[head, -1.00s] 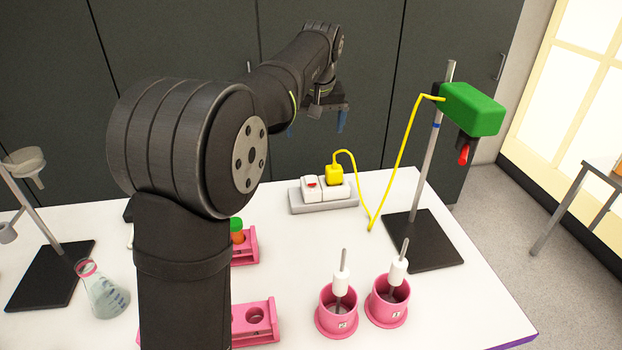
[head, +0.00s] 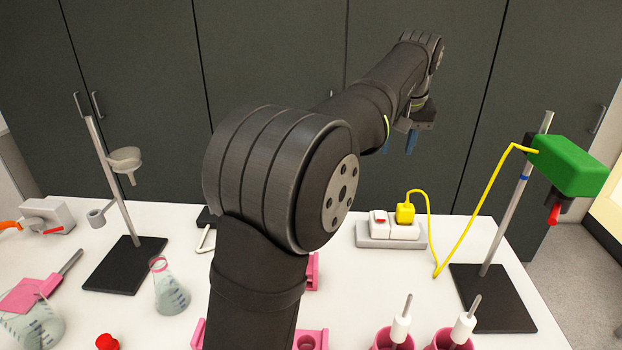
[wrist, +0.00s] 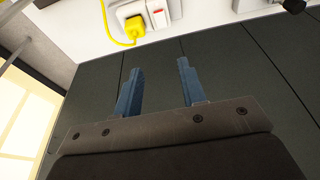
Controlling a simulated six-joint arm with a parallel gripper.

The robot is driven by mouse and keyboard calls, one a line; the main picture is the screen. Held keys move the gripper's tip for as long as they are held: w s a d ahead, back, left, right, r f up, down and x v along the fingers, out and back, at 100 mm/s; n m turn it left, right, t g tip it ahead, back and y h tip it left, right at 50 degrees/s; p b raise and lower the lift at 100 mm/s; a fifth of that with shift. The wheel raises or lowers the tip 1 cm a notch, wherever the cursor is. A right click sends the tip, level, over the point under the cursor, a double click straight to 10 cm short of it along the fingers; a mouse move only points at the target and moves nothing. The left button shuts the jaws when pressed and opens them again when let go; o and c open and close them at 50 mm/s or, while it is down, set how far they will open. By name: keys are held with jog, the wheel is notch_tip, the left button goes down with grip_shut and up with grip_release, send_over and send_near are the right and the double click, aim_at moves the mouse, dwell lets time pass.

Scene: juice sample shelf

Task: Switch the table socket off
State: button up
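The table socket (head: 391,234) is a grey base with white blocks at the back of the white table. A red switch (head: 380,217) is on its left block, and a yellow plug (head: 405,212) sits in its right block. In the wrist view the socket (wrist: 178,8) is at the top edge, with the red switch (wrist: 157,10) and the yellow plug (wrist: 133,27). My gripper (head: 398,142) hangs above and behind the socket, clear of it. In the wrist view its two blue fingers (wrist: 158,88) are apart with nothing between them.
A yellow cable runs from the plug to a green device (head: 570,165) on a stand (head: 494,298) at right. Pink cups (head: 392,340) with rods stand in front. A flask (head: 170,290) and a funnel stand (head: 125,265) are at left. Dark cabinets (head: 280,60) rise behind.

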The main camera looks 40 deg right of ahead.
jog(key=shift+f, duration=0.55)
jog(key=c, duration=0.7)
jog(key=f+t, duration=0.1)
jog(key=f, duration=0.1)
jog(key=f+t+h, duration=0.1)
jog(key=f, duration=0.2)
jog(key=a+f+h, duration=0.1)
jog(key=f, duration=0.1)
jog(key=shift+s+f+t, duration=0.2)
jog(key=shift+f+t, duration=0.2)
grip_shut()
jog(key=shift+s+f+h, duration=0.25)
jog(key=shift+f+h, duration=0.25)
jog(key=shift+f, duration=0.05)
